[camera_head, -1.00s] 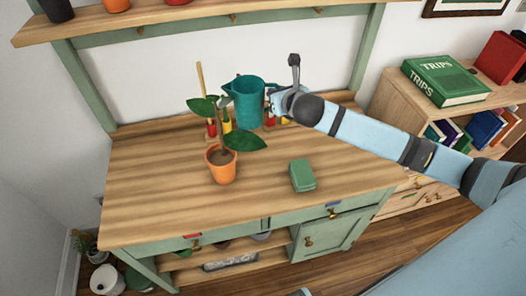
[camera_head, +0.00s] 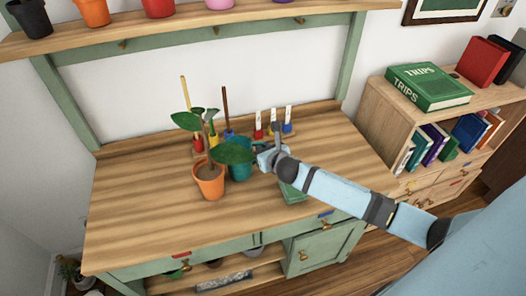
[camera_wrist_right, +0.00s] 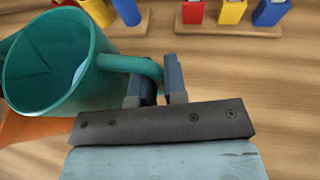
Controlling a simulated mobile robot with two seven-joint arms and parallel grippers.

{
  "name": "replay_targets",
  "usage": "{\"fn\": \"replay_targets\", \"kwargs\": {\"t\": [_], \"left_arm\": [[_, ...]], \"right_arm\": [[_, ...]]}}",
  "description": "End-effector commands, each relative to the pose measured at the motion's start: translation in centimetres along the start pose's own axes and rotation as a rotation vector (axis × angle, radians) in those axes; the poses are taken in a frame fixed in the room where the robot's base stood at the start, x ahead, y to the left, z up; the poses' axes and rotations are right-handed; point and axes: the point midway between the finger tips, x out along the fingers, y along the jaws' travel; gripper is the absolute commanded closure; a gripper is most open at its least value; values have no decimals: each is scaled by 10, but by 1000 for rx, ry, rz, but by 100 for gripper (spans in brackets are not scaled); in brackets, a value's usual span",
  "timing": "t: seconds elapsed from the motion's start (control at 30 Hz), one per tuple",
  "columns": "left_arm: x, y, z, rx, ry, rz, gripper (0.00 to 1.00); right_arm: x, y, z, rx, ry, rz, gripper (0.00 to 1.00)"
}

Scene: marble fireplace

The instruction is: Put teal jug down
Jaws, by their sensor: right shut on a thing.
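The teal jug (camera_head: 239,164) is upright at the wooden bench top (camera_head: 140,200), just right of the potted plant (camera_head: 209,180). A leaf covers part of it in the head view. In the right wrist view the jug (camera_wrist_right: 60,65) shows its open mouth at the left, and its handle reaches between my fingers. My right gripper (camera_head: 264,158) is shut on the handle; its fingers also show in the right wrist view (camera_wrist_right: 157,85). Whether the jug's base touches the bench cannot be told. My left gripper is not in view.
Hand tools in a rack and labelled coloured markers (camera_head: 273,125) stand at the back. The bench's left and right areas are clear. A bookshelf (camera_head: 385,120) stands at the right.

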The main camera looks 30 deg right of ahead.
Motion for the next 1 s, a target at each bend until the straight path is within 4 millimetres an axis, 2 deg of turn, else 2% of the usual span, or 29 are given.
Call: {"fn": "replay_targets", "kwargs": {"t": [0.37, 0.4, 0.47, 0.5, 0.83, 1.0], "left_arm": [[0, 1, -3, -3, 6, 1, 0], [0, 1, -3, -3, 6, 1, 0], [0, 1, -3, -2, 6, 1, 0], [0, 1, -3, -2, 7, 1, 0], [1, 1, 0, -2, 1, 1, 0], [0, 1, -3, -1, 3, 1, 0]], "right_arm": [[2, 0, -4, 1, -2, 1, 100], [2, 0, -4, 1, -1, 0, 78], [2, 0, -4, 1, -1, 0, 65], [2, 0, -4, 1, -1, 0, 62], [-1, 0, -1, -1, -1, 0, 62], [-26, 0, -2, -3, 0, 1, 62]]}}
